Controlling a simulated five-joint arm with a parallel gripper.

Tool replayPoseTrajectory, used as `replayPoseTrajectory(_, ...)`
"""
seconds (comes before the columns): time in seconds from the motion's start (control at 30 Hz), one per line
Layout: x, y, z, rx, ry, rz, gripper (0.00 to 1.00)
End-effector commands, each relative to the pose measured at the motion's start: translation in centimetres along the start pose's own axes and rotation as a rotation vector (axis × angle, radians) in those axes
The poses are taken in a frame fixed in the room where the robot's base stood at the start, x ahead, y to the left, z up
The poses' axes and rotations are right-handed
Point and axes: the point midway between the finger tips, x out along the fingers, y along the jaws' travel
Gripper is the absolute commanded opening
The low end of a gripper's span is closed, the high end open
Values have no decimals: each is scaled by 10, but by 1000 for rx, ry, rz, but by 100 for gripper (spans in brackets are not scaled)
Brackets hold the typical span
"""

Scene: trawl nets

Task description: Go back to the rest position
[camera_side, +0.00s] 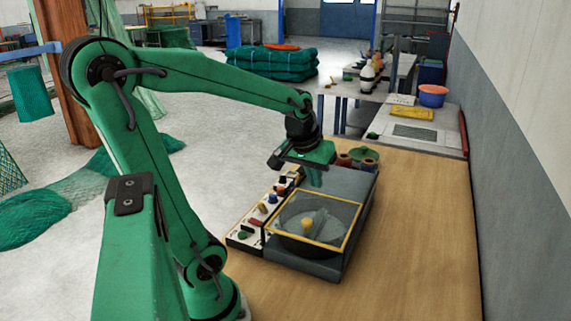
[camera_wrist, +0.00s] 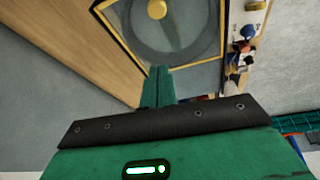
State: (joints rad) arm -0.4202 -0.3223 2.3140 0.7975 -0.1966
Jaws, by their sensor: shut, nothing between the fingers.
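My gripper (camera_side: 314,178) hangs from the outstretched green arm, above the back part of a grey machine on the wooden table. In the wrist view, my gripper's green fingers (camera_wrist: 158,86) are together with nothing between them. The machine (camera_side: 350,186) has a yellow-framed clear window (camera_side: 345,243) at its front, with a dark round bowl and a yellow knob (camera_side: 307,226) under it. The window and knob also show in the wrist view, beyond the fingertips. I cannot tell the exact height of the fingertips above the machine.
A control strip (camera_side: 266,208) with coloured knobs and switches runs along the machine's left side. Spools (camera_side: 364,156) stand behind the machine. The wooden table (camera_side: 420,230) is clear to the right, up to the grey wall. A side bench (camera_side: 415,132) stands farther back.

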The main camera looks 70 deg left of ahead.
Motion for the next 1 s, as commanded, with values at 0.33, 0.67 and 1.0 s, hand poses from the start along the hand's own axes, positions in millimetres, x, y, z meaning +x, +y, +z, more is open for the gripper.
replayPoseTrajectory(0.33,-14,1,0,1,1,1,0)
replayPoseTrajectory(0.67,-25,19,16,100,20,31,0)
replayPoseTrajectory(1.0,-53,60,73,407,85,129,0)
